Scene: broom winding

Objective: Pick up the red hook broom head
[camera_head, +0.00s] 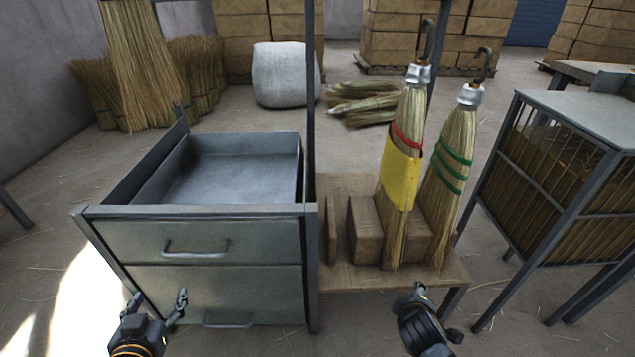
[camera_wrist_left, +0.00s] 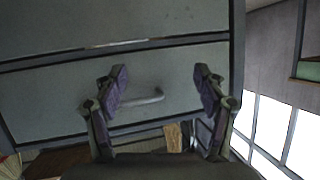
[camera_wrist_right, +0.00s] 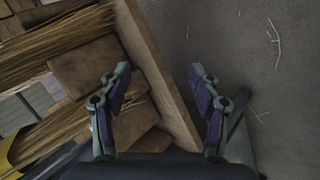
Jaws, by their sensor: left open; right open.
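The broom head with the red band (camera_head: 408,135) stands upright, slightly tilted, on a low wooden shelf (camera_head: 345,278). It has a yellow wrap, a silver cap and a dark hook on top. A second broom head with green bands (camera_head: 447,165) stands just right of it. My right gripper (camera_head: 437,312) is open and empty, low in front of the shelf and apart from both. Yellow material (camera_wrist_right: 25,142) and straw show at the left of the right wrist view. My left gripper (camera_head: 157,300) is open and empty before the drawer cabinet (camera_head: 200,240).
The cabinet's top drawer tray is open and empty. Wooden blocks (camera_head: 365,230) sit on the shelf beside the brooms. A dark post rises beside the cabinet. A metal rack table (camera_head: 585,115) stands right. Straw bundles and a white sack (camera_head: 285,75) lie behind.

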